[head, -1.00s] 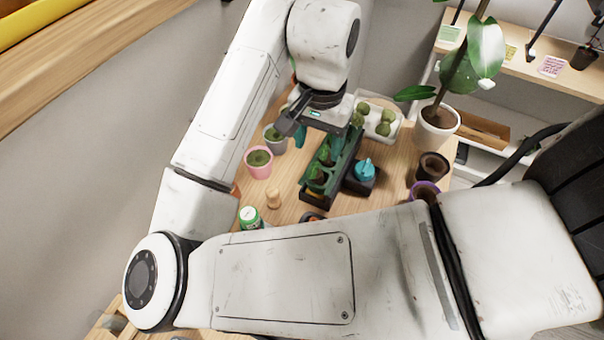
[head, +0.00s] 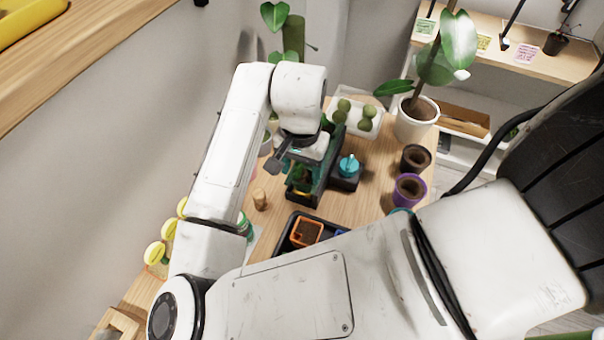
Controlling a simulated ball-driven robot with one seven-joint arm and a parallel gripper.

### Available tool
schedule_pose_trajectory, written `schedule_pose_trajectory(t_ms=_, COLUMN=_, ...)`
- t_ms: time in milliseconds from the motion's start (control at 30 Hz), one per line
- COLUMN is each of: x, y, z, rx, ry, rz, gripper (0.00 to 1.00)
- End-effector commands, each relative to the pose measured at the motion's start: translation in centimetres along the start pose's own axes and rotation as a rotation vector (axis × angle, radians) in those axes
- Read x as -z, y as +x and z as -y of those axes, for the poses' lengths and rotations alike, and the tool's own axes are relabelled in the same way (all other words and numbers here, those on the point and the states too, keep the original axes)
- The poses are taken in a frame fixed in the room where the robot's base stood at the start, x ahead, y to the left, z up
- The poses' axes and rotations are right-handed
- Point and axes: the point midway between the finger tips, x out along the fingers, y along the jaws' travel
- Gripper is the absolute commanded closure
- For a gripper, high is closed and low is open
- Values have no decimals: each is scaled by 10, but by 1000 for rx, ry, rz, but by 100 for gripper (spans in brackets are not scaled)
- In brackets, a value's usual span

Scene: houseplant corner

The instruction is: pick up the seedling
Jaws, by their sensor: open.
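A green seedling (head: 302,184) stands at the near end of a long dark green rack (head: 322,190) on the wooden table. More green shows farther back in the rack, but my wrist covers much of it. My gripper (head: 286,165) is at the left side of the rack, near the seedling. Its dark finger points down and left, and the jaws are open with nothing seen between them. I cannot tell how high the gripper is above the seedling.
A teal lidded item (head: 348,167) on a black base is right of the rack. Moss balls (head: 364,124) sit in a tray behind. A black tray (head: 285,240) holds an orange pot (head: 306,233) in front. A cork-like peg (head: 260,199) and a purple pot (head: 409,190) stand nearby.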

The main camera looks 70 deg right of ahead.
Motion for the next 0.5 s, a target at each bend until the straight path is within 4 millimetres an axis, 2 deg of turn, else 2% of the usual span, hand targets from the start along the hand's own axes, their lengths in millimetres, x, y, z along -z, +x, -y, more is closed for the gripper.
schedule_pose_trajectory(t_ms=67, x=0, y=0, z=0, rx=0, ry=0, rz=0, gripper=36)
schedule_pose_trajectory(t_ms=500, x=0, y=0, z=0, rx=0, ry=0, rz=0, gripper=78)
